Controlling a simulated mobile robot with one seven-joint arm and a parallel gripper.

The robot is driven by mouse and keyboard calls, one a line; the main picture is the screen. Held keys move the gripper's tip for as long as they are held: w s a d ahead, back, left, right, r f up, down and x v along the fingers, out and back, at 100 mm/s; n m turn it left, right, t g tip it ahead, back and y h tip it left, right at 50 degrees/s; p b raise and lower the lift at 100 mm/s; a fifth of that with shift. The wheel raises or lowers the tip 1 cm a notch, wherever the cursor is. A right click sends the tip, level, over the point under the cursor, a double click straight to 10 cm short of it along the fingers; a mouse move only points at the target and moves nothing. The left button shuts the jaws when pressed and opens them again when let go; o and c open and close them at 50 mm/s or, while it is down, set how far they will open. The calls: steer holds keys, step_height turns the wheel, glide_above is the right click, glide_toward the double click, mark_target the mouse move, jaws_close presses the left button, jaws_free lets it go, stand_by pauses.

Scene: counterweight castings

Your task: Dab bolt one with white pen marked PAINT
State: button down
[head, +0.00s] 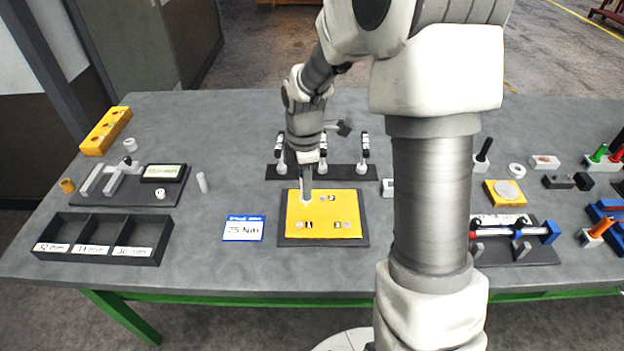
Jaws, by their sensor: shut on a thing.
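A yellow casting plate (323,211) lies on a dark base in the middle of the table. Small bolts with labels show along its near part, one at left (308,225) and one at right (347,224); the numbers are too small to read. My gripper (306,195) points down over the plate's far left part, shut on a slim thing that its fingers mostly hide. A pale spot shows at its tip, close to the plate; I cannot tell if it touches. Behind, several black-and-white pens (363,152) stand in a dark rack (342,174); no PAINT mark is readable.
A card reading 25 Nm (243,229) lies left of the plate. A three-compartment black tray (102,238) is at the front left. A torque wrench (517,231) on a stand is at right. My arm hides the table right of the plate.

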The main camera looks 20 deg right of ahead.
steer(key=shift+a+f, duration=0.1)
steer(key=shift+a, duration=0.8)
steer(key=shift+f+b, duration=1.7)
steer(key=shift+f, duration=0.9)
steer(key=shift+f, duration=0.5)
stand_by(1.3)
steer(key=shift+r, duration=0.1)
step_height(320, 180, up, 6)
steer(key=p, duration=0.5)
stand_by(0.5)
